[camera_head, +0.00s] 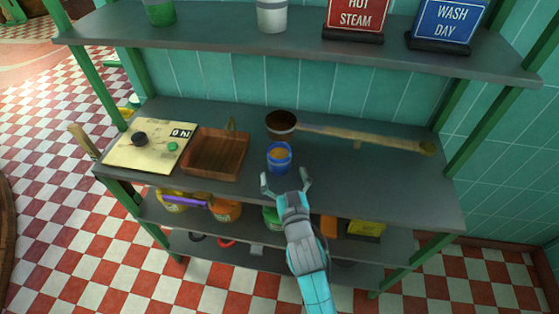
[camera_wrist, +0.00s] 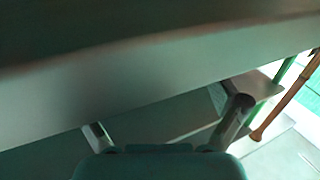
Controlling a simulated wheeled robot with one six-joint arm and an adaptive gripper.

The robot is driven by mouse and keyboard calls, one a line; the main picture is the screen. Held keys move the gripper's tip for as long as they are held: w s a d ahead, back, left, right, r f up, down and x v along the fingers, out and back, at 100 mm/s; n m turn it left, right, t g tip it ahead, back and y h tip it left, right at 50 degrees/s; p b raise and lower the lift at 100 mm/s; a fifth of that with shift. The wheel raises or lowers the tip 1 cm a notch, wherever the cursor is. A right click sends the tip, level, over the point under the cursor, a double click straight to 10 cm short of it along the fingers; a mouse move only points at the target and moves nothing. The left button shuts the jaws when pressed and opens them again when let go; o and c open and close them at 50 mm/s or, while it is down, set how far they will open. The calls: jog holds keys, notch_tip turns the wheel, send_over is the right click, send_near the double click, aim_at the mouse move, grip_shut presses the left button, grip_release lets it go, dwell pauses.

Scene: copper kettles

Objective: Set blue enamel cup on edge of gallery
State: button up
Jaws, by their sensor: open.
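The blue enamel cup (camera_head: 279,158) stands upright on the middle shelf, with something orange-brown inside. My gripper (camera_head: 285,178) is open and empty in front of the cup, at the lower side of it in the head view, one finger to each side. The fingers do not close around the cup. In the wrist view my open gripper (camera_wrist: 170,122) shows two fingers with a blurred grey shelf edge (camera_wrist: 150,75) close above; the cup is not seen there. I cannot tell which part is the gallery.
A long-handled copper ladle (camera_head: 281,124) lies behind the cup. A brown wooden tray (camera_head: 215,155) and a cream board with dials (camera_head: 147,146) are to the left. The shelf's right part (camera_head: 400,185) is free. The upper shelf (camera_head: 300,50) hangs above; coloured items fill the lower one.

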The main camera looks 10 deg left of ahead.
aim_at(282, 167)
jog(key=x, duration=0.4)
jog(key=shift+w, duration=0.1)
jog(key=c, duration=1.4)
